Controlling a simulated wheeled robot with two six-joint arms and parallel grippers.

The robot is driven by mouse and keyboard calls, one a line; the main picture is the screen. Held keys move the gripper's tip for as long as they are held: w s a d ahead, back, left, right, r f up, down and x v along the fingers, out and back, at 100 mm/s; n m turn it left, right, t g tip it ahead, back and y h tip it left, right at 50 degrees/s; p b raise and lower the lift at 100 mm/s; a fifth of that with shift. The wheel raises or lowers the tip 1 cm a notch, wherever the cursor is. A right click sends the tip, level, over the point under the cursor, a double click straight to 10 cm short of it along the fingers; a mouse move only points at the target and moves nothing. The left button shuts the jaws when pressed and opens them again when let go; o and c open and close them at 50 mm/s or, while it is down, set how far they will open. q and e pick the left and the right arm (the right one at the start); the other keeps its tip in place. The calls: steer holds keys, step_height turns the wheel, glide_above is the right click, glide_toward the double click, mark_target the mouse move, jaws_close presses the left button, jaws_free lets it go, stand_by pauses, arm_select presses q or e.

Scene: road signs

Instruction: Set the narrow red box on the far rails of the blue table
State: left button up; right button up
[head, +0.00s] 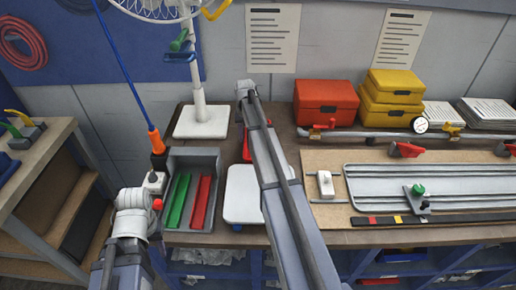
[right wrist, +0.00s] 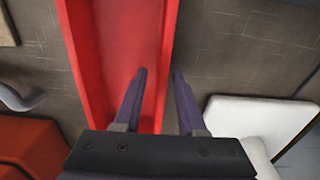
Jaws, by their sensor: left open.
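The narrow red box (right wrist: 118,45) is a long open tray lying on the dark top of the blue-framed table (head: 240,238). In the head view a small part of the box (head: 246,150) shows behind my right forearm. My right gripper (right wrist: 159,73) is open, its fingertips on either side of the box's right wall line in the wrist view; I cannot tell whether they touch it. In the head view my right arm hides those fingers. My left gripper (head: 132,212) is at the table's left front; its fingers are hard to make out. Rails (head: 430,172) lie on a tan board at right.
A grey tray (head: 193,160) holds green and red bars. A fan on a white base (head: 202,122) stands at the back left. A red case (head: 326,98) and yellow cases (head: 392,92) stand at the back. A white plate (head: 243,195) lies near the front.

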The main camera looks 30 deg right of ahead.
step_height(320, 180, down, 4)
steer(key=b, duration=0.2)
steer(key=shift+w+r+b, duration=0.1)
steer(key=shift+r+b, duration=0.1)
steer(key=shift+b, duration=0.1)
steer(key=shift+r, duration=0.1)
jaws_close()
stand_by(1.0)
